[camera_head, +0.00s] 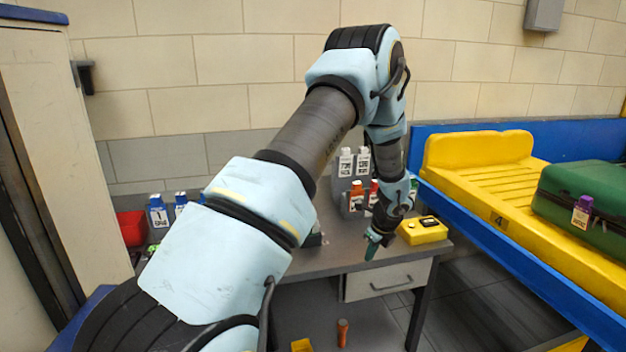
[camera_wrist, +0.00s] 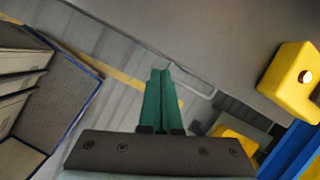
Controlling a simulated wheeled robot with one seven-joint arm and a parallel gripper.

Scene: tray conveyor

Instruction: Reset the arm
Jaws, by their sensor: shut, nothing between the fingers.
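My arm reaches up from the lower left and bends down over the desk's right part in the head view. My gripper (camera_head: 371,249) hangs with its fingers pointing down near the desk's front edge. In the wrist view the green fingers of my gripper (camera_wrist: 161,75) are together, with nothing between them. Part of the desk is hidden behind my arm.
The grey desk (camera_head: 345,255) carries several bottles (camera_head: 356,197) and a yellow box (camera_head: 423,231). A yellow tray (camera_head: 480,180) with a green case (camera_head: 590,205) lies on the blue-edged conveyor (camera_head: 520,255) at right. An orange object (camera_head: 343,330) is on the floor.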

